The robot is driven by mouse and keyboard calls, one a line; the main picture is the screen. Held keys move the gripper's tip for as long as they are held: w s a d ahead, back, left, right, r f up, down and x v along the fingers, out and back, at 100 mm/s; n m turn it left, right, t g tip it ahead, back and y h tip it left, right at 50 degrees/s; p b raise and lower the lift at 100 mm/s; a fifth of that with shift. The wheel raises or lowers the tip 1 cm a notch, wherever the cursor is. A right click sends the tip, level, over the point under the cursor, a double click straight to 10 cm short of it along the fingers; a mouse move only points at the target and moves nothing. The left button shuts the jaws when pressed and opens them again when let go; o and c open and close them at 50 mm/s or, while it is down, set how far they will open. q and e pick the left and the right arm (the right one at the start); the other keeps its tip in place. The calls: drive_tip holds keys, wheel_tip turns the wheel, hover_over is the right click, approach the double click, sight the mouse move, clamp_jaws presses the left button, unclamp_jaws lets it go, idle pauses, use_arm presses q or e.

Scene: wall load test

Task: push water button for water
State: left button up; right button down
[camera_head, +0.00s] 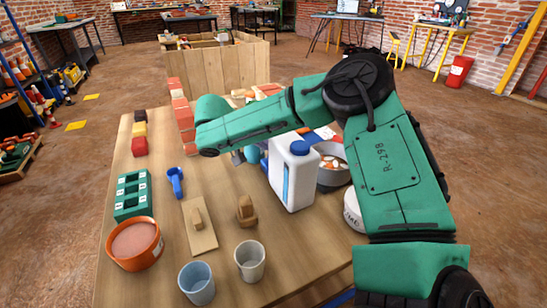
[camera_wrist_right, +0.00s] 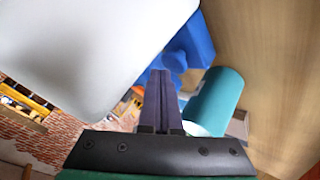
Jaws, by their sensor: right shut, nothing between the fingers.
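A white container (camera_head: 297,180) with a blue cap and a blue side strip stands on the wooden table in the head view. In the right wrist view a large white surface, likely this container (camera_wrist_right: 70,35), fills the upper left, with a blue part (camera_wrist_right: 188,48) beside it. I cannot make out which part is a water button. My right gripper (camera_wrist_right: 162,80) is shut and empty, its fingertips pointing toward the blue part; whether they touch cannot be told. In the head view my right arm hides that gripper. My left gripper is not in view.
A teal cylinder (camera_wrist_right: 217,98) lies close right of my right fingers. A metal pot (camera_head: 332,178) stands right of the container. Cups (camera_head: 250,262), an orange bowl (camera_head: 135,245), a green block (camera_head: 132,196) and stacked bricks (camera_head: 181,112) are also on the table (camera_head: 285,250).

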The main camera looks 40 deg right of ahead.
drive_tip(key=shift+f+b, duration=0.55)
drive_tip(key=shift+f, duration=0.3)
idle(0.6)
idle(0.4)
drive_tip(key=shift+r+p, duration=0.7)
drive_tip(key=shift+r, duration=0.4)
wheel_tip(320, 180, up, 5)
drive_tip(key=p, duration=0.3)
drive_tip(key=shift+r, duration=0.1)
idle(0.3)
